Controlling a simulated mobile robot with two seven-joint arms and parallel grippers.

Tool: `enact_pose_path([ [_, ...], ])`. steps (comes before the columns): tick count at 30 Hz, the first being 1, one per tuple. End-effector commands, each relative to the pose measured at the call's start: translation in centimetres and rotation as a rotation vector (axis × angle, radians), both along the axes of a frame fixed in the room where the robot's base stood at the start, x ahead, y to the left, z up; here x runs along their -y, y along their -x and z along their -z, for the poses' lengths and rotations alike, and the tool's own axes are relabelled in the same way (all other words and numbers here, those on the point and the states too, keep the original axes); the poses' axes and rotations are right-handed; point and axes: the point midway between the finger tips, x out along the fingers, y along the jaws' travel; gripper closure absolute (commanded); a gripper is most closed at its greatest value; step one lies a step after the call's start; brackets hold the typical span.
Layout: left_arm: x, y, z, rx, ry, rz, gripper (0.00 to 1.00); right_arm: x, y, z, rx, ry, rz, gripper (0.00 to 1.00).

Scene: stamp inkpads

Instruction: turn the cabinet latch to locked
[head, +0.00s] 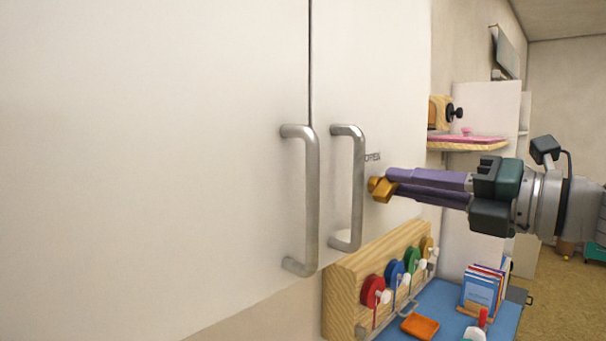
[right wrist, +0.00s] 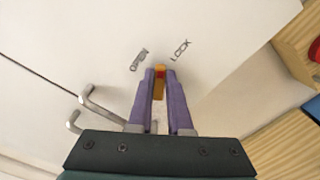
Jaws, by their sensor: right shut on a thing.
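The cabinet latch is a small golden-orange piece (head: 381,189) on the right white cabinet door (head: 375,60), just right of its handle. In the right wrist view the latch (right wrist: 160,84) sits between the purple fingers, with a red spot near its top end. The words OPEN (right wrist: 139,60) and LOCK (right wrist: 180,50) are on the door beyond it; its tip lies between them. My right gripper (head: 392,184) comes in from the right and is shut on the latch. The fingers hide part of it. My left gripper is not in view.
Below are a wooden rack (head: 345,290) with coloured discs, a blue surface (head: 440,300), books (head: 482,287) and an orange pad (head: 420,326). A pink-topped shelf (head: 470,143) is behind.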

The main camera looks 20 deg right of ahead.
Motion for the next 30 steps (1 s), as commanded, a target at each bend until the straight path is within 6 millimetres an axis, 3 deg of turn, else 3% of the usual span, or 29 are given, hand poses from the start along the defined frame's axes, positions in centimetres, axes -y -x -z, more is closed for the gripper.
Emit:
enact_pose_path([
  [15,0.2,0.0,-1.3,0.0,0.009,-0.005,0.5,0.2,-0.1,0.4,-0.164,-0.396,0.0,1.0],
  [30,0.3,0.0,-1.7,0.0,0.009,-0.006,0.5,0.2,-0.1,0.6,-0.225,-0.542,0.0,1.0],
])
